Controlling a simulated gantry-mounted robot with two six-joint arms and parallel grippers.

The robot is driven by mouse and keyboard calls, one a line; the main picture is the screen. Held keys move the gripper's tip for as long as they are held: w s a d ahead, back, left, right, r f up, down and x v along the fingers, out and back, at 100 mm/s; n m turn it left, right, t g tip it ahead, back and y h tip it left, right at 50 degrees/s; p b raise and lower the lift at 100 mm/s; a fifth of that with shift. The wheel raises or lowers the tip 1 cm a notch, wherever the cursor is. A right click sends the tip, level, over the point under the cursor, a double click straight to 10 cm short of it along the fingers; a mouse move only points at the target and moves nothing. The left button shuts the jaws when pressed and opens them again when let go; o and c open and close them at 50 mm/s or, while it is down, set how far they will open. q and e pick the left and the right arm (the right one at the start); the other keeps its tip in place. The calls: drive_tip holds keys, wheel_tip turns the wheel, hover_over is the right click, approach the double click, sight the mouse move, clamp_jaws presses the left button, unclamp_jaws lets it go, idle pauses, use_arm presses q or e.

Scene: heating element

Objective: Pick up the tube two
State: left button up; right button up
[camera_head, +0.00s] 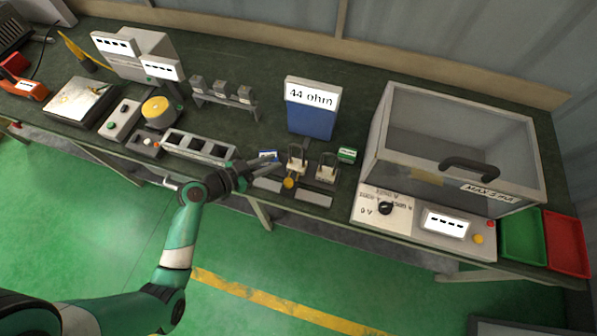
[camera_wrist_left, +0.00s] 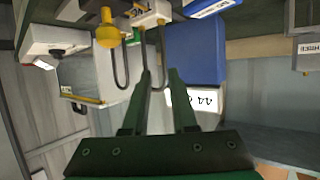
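Two U-shaped heating tubes stand near the front of the bench. The left tube (camera_head: 297,163) has a pale base and a yellow knob below it; the right tube (camera_head: 326,171) has a pale base. Which is tube two I cannot tell. My left gripper (camera_head: 249,174) is just left of the left tube, low over the bench's front edge. In the left wrist view, its two dark fingers (camera_wrist_left: 159,76) are apart, and a thin dark U-shaped tube (camera_wrist_left: 161,50) shows beyond the tips. Nothing is clearly held. My right gripper is out of view.
A blue box (camera_head: 311,122) labelled 44 ohm stands behind the tubes. A small green-and-white box (camera_head: 347,155) is beside them. A large clear-lidded case (camera_head: 455,145) is at the right. A slotted grey holder (camera_head: 199,147) lies left of the gripper.

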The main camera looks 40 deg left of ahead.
use_arm(q)
drive_tip(key=shift+a+b+x, duration=0.2)
drive_tip(key=shift+b+x, duration=0.75)
drive_tip(key=shift+x, duration=1.95)
drive_tip(key=shift+a+b+x, duration=0.15)
drive_tip(key=shift+b+x, duration=0.75)
drive_tip(key=shift+x, duration=2)
drive_tip(key=shift+w+r, duration=0.1)
drive_tip(key=shift+r, duration=0.1)
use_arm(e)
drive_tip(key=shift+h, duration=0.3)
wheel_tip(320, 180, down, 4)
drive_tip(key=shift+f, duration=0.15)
use_arm(q)
drive_tip(key=shift+c, duration=0.2)
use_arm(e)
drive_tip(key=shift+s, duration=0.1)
use_arm(q)
clamp_jaws()
